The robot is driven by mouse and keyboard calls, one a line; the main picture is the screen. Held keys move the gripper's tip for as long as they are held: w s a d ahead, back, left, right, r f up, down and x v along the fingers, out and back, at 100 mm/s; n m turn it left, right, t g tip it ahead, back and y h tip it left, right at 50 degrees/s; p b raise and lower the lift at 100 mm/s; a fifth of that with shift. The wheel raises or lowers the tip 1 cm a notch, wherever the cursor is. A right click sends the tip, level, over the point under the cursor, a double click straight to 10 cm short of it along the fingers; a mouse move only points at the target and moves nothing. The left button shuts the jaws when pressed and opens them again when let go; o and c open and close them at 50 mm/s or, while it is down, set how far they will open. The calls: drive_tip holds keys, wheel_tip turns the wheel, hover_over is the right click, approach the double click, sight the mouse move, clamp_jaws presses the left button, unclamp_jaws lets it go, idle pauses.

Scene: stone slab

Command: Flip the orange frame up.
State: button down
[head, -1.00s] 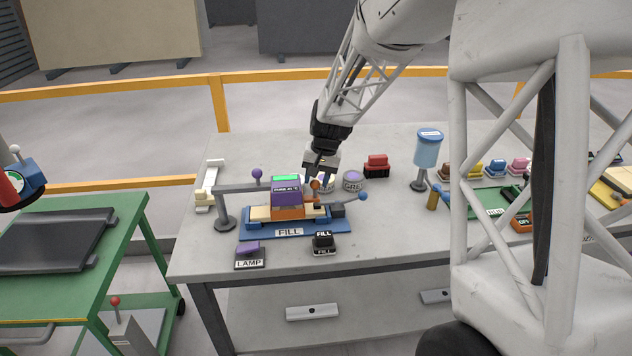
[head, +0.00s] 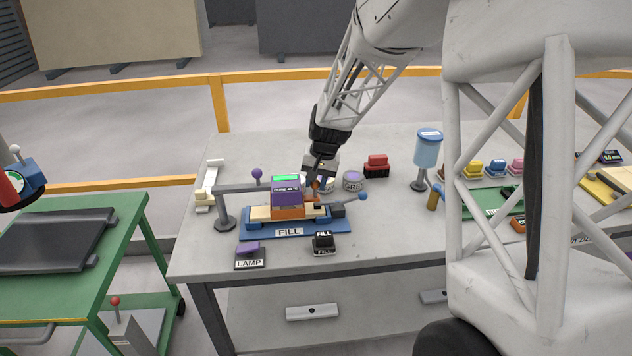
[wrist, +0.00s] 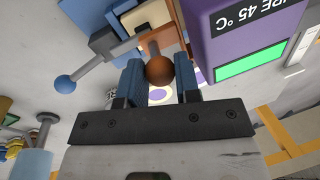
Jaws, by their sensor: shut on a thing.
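The orange frame (head: 292,213) lies low on the blue fixture labelled FILL (head: 258,228), in front of and beside the purple lamp unit.
The purple lamp unit (head: 286,191) with a green display stands close left of my gripper. A blue-tipped lever (head: 362,197) sticks out at right. A labelled round tin (head: 353,181) and a red block (head: 376,164) stand behind. Black and purple switches are in front.

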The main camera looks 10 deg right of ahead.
drive_tip(key=shift+r, duration=2.05)
drive_tip(key=c, duration=1.1)
unclamp_jaws()
wheel_tip(320, 180, up, 8)
drive_tip(key=d, duration=0.1)
drive_tip(key=shift+s+d+f, duration=0.15)
drive_tip(key=shift+d+f, duration=0.05)
drive_tip(key=shift+d, duration=0.05)
